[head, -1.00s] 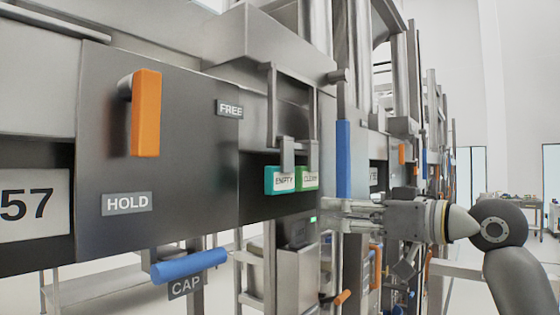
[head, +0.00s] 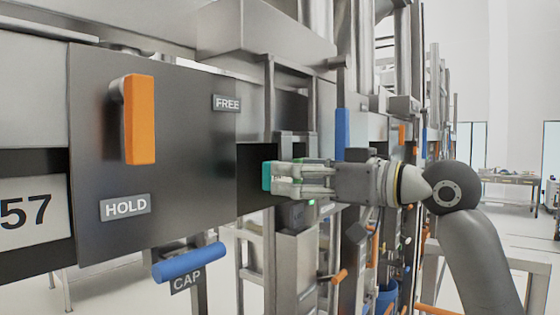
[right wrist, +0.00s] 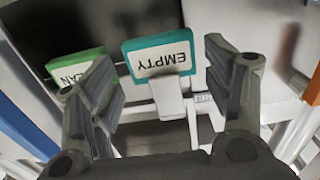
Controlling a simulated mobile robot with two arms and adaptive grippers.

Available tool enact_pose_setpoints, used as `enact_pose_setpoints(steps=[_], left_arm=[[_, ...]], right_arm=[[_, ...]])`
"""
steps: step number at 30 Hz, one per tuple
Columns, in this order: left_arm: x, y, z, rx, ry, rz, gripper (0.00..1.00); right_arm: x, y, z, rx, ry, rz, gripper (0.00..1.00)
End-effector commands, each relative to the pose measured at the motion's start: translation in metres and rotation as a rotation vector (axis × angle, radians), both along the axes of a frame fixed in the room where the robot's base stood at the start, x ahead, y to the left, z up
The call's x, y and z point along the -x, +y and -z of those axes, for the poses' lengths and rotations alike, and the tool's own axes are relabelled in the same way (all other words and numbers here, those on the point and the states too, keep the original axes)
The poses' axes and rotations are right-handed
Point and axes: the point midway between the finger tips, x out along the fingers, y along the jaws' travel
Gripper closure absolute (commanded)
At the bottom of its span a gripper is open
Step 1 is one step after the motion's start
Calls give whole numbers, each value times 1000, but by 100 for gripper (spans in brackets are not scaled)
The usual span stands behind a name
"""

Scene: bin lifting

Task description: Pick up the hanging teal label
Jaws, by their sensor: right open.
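The teal label (right wrist: 158,56) reads EMPTY and hangs from a grey hook in the right wrist view. In the head view only its left end (head: 267,176) shows, the rest hidden behind my right gripper. My right gripper (head: 282,178) is open, and in the right wrist view its fingers (right wrist: 160,75) stand on either side of the teal label. The left finger lies between the teal label and a green label (right wrist: 62,74) reading CLEAN, partly covering the green one. My left gripper is not in view.
A dark panel with an orange handle (head: 139,120) and HOLD and FREE plates stands to the left. A blue CAP handle (head: 189,263) juts out below it. A blue vertical bar (head: 342,134) is just above my right gripper.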

Motion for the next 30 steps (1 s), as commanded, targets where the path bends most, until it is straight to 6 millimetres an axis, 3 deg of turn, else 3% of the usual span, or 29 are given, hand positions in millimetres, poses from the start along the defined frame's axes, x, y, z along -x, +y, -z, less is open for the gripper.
enact_pose_setpoints(steps=[3, 12, 20, 30], left_arm=[[1, 0, -16, 0, 1, 0, 100], [1, 2, -16, -2, 2, 1, 100], [2, 2, -16, -3, 2, 2, 100], [2, 2, -15, -3, 2, 2, 100]], right_arm=[[-10, 16, -4, -1, 4, -3, 27], [-15, 22, 0, 0, 1, 0, 27], [-15, 22, 0, 0, 1, 0, 57], [-15, 22, -2, -1, -1, 0, 57]])
